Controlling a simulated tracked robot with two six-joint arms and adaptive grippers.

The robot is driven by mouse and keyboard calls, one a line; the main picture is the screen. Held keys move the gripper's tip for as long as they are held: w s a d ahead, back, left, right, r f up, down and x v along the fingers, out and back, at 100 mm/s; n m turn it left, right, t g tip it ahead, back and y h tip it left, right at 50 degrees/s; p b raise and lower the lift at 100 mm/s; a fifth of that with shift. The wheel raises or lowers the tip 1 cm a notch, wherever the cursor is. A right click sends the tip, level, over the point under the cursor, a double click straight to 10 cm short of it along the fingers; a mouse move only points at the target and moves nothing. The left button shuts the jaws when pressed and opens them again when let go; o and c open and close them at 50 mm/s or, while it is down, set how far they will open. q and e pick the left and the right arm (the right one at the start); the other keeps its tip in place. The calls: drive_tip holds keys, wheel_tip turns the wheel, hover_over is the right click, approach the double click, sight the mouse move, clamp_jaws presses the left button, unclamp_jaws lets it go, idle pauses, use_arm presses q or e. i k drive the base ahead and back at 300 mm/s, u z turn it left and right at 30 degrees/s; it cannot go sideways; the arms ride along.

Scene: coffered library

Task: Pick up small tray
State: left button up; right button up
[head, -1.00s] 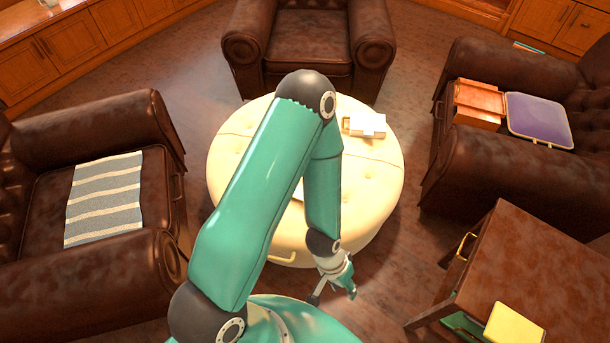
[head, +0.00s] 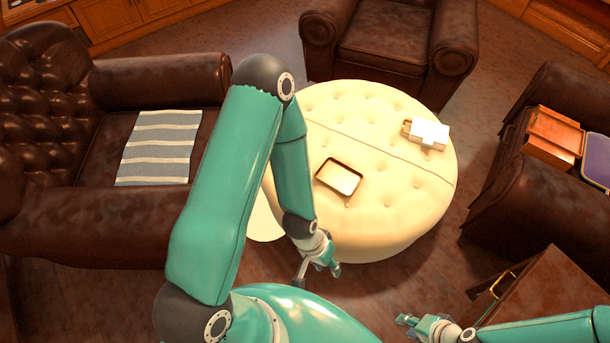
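The small tray (head: 340,177), a dark-rimmed rectangle with a pale shiny inside, lies flat and empty on the round cream tufted ottoman (head: 385,215). My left gripper (head: 318,277) is open and empty, in front of the ottoman and below the tray in the head view. Its fingers are spread and apart from the tray. My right gripper (head: 408,327) shows at the bottom edge, well away from the tray. Its fingers are too small and partly cut off to tell whether they are open.
A white box-like item (head: 430,134) sits at the ottoman's back right. A leather sofa with a striped cloth (head: 158,147) is on the left. Armchairs stand behind and right, the right one bearing a wooden box (head: 552,137). A wooden cabinet (head: 545,290) is at lower right.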

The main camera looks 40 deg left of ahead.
sight(336, 174)
drive_tip(key=u, duration=0.45)
drive_tip(key=i, duration=0.25)
drive_tip(key=u, duration=1)
drive_tip(key=i, duration=0.35)
drive_tip(key=z, duration=0.3)
drive_tip(key=k, duration=0.55)
drive_tip(key=u, duration=0.4)
drive_tip(key=i, duration=0.5)
drive_tip(key=z, duration=0.3)
